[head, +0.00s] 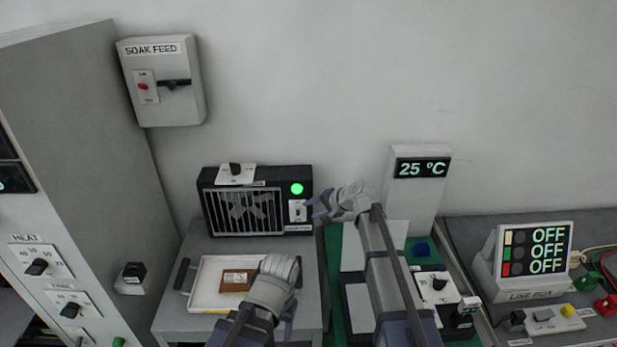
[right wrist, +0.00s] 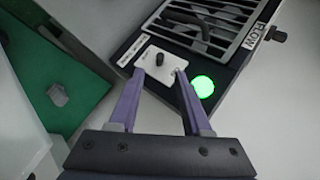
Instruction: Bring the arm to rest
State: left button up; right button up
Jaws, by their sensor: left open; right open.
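My right gripper (head: 318,207) is just right of the black fan unit (head: 243,211). In the right wrist view its two purple fingers (right wrist: 160,74) are open and empty. Their tips lie near the edge of a white switch plate (right wrist: 162,67) with a small black knob (right wrist: 160,58); whether they touch it I cannot tell. A round green light (right wrist: 203,87) glows beside the right finger. My left gripper (head: 289,318) is low in the head view, in front of the white tray (head: 208,291). It is open, its fingers partly hidden by its own wrist.
The grey HEAT cabinet (head: 80,200) stands at left, the SOAK FEED box (head: 161,82) on the wall. The display column (head: 420,190) reads 25 °C. At right a line box (head: 530,262) shows several OFF lines.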

jog(key=s+a+f+n+g+h, duration=0.2)
jog(key=s+f+n, duration=0.1)
jog(key=s, duration=0.7)
jog(key=s+a+f+n+g+h, duration=0.1)
jog(key=s+a+f+n+g, duration=0.15)
jog(key=s, duration=0.75)
jog(key=s+d+f+n+g+h, duration=0.1)
jog(key=s+d+n+h, duration=0.1)
jog(key=s, duration=0.6)
jog(key=s+d+f+n+g+h, duration=0.1)
jog(key=s+d+n+g+h, duration=0.1)
jog(key=s, duration=0.5)
jog(key=shift+s+d+n+h, duration=0.4)
jog(key=shift+d+n+h, duration=0.35)
jog(key=shift+n, duration=0.1)
